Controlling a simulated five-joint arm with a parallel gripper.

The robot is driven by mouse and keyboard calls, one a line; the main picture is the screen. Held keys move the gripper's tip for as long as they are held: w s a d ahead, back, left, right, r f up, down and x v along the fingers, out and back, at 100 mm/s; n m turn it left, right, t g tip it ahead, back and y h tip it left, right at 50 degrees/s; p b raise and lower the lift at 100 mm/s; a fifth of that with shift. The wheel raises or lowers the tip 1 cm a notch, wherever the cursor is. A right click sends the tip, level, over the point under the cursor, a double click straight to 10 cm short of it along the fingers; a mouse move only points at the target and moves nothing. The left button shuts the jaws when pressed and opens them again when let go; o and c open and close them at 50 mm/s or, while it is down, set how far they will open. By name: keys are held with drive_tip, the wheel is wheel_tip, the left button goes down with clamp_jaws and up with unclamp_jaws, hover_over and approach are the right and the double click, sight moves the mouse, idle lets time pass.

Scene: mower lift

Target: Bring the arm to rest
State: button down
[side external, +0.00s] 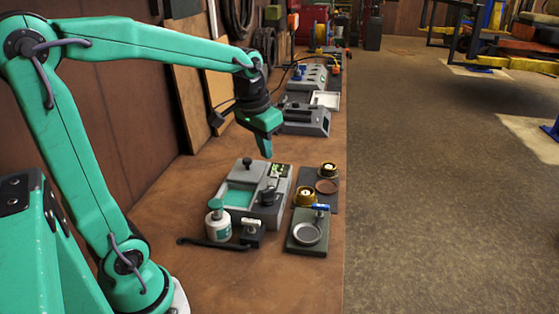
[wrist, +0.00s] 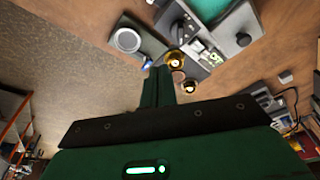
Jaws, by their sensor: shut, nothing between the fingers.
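My gripper (side external: 265,147) is green and hangs with its fingers pointing down above the wooden bench (side external: 190,250). Its fingers are shut with nothing between them, and they also show in the wrist view (wrist: 160,72). A grey device (side external: 250,195) with a teal recessed panel stands on the bench below my gripper, with a clear gap between them. My arm reaches from the lower left up and across to the gripper.
A white jar (side external: 217,222) with a teal top, a black bar (side external: 212,244), brass-coloured pieces (side external: 305,197) and a round metal dish (side external: 307,234) sit around the device. Grey units (side external: 304,118) stand farther back. The bench front is bare. A wall (side external: 100,110) bounds the left.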

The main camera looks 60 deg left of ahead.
drive_tip(key=s+d+m+t, duration=0.1)
drive_tip(key=s+d+t, duration=0.2)
drive_tip(key=s+d, duration=0.4)
drive_tip(key=shift+s+r+m+h, duration=0.15)
drive_tip(key=shift+s+m+h, duration=0.15)
drive_tip(key=shift+s, duration=2.2)
drive_tip(key=shift+d, duration=0.1)
